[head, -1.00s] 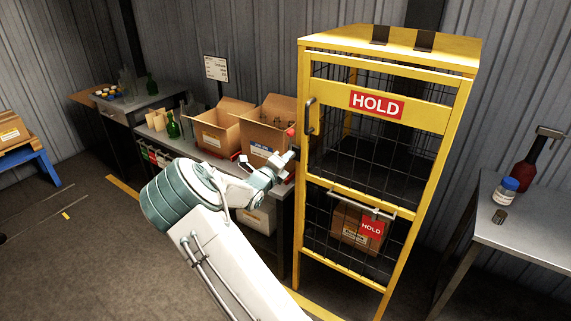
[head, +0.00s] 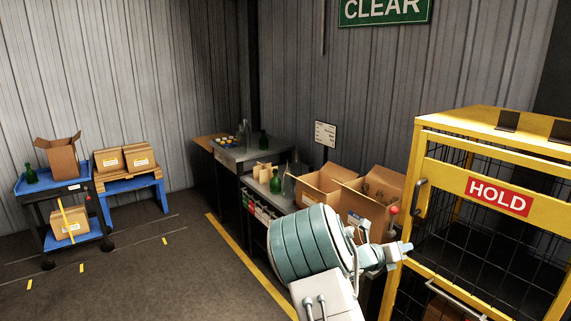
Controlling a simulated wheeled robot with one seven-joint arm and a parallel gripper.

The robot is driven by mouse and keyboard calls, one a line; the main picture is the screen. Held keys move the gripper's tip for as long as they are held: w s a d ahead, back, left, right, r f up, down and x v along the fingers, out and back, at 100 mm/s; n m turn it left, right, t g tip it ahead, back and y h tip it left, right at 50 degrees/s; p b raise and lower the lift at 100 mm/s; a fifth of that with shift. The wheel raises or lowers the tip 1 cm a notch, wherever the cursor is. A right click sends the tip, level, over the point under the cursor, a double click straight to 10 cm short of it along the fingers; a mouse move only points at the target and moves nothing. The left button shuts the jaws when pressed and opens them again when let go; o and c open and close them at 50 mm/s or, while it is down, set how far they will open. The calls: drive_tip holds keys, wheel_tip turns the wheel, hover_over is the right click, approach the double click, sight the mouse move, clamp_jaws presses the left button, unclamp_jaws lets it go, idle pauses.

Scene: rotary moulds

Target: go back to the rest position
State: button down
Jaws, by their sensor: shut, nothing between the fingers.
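My arm reaches up from the bottom of the head view. My gripper (head: 404,248) is small at its tip, shut and empty. It shows in front of the left post of the yellow HOLD cage (head: 416,190), below the cage's door handle. I cannot tell the exact gap between gripper and cage. The cage door (head: 450,172) looks closed.
Open cardboard boxes (head: 323,183) and green bottles stand on a bench (head: 238,153) behind my arm. A blue cart (head: 47,187) and a blue stand (head: 131,186) with boxes are at the left. The floor (head: 160,265) at the left is clear.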

drive_tip(key=s+a+r+m+g+y, duration=0.1)
drive_tip(key=s+m+g+y, duration=0.2)
drive_tip(key=s+m, duration=0.5)
drive_tip(key=s+a+m+g+y, duration=0.2)
drive_tip(key=s+m+y, duration=0.1)
drive_tip(key=s+m, duration=0.55)
drive_tip(key=s+a+r+m+t+y, duration=0.1)
drive_tip(key=s+a+r+m+y, duration=0.1)
drive_tip(key=s+a+m+y, duration=0.2)
drive_tip(key=s+a+r+m+y, duration=0.2)
drive_tip(key=s+a+m+y, duration=0.3)
drive_tip(key=s+a+m, duration=0.5)
drive_tip(key=s+a, duration=0.3)
drive_tip(key=shift+s+a+r+t, duration=0.25)
drive_tip(key=shift+s+r+t, duration=0.05)
drive_tip(key=shift+s+t, duration=0.1)
drive_tip(key=shift+m, duration=0.25)
